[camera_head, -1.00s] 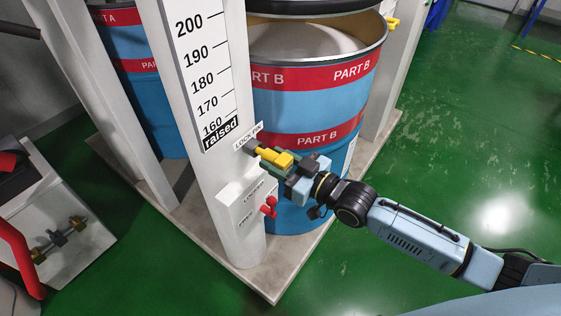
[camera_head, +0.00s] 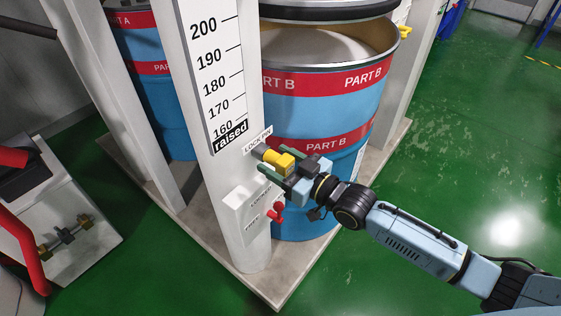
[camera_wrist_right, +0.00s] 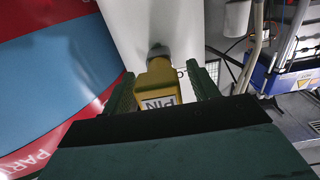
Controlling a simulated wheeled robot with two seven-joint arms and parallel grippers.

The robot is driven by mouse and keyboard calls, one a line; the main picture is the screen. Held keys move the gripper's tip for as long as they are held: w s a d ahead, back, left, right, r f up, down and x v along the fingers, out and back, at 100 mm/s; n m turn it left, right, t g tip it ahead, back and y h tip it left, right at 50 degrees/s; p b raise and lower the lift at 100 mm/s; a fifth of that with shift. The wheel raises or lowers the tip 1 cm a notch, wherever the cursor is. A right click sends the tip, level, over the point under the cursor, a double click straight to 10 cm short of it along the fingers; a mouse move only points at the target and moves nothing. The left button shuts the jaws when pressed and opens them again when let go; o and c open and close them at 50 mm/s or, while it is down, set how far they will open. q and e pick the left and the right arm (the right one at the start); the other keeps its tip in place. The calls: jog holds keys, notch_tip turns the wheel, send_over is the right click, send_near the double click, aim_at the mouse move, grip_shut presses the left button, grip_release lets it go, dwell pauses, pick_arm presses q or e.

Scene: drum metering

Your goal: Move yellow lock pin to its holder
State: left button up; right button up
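The yellow lock pin (camera_head: 279,160) sits with its far end in a dark grey socket (camera_head: 259,149) on the white post, beside the "LOCK PIN" label. My right gripper (camera_head: 276,160) is around the pin, one green finger above it and one below, spread apart. In the right wrist view, the pin (camera_wrist_right: 160,82), with "PIN" lettering, lies between the two green fingers (camera_wrist_right: 163,88). Its tip meets the grey socket (camera_wrist_right: 158,51). The fingers look open, though the contact near the pin's base is hidden. My left gripper is not in view.
The white post (camera_head: 232,180) carries a scale marked "raised" and a box with a red lever (camera_head: 276,212). A blue drum (camera_head: 330,105) labelled Part B stands right behind. Another yellow fitting (camera_head: 405,32) is on the far post. Green floor at right is clear.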

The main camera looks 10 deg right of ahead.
dwell(0.3)
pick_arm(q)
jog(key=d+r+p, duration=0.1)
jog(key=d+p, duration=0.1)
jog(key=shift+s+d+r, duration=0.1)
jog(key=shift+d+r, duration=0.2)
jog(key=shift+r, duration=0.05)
pick_arm(e)
jog(key=v, duration=1.3)
jog(key=shift+s, duration=0.15)
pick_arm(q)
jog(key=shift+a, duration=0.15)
pick_arm(e)
jog(key=shift+d, duration=0.1)
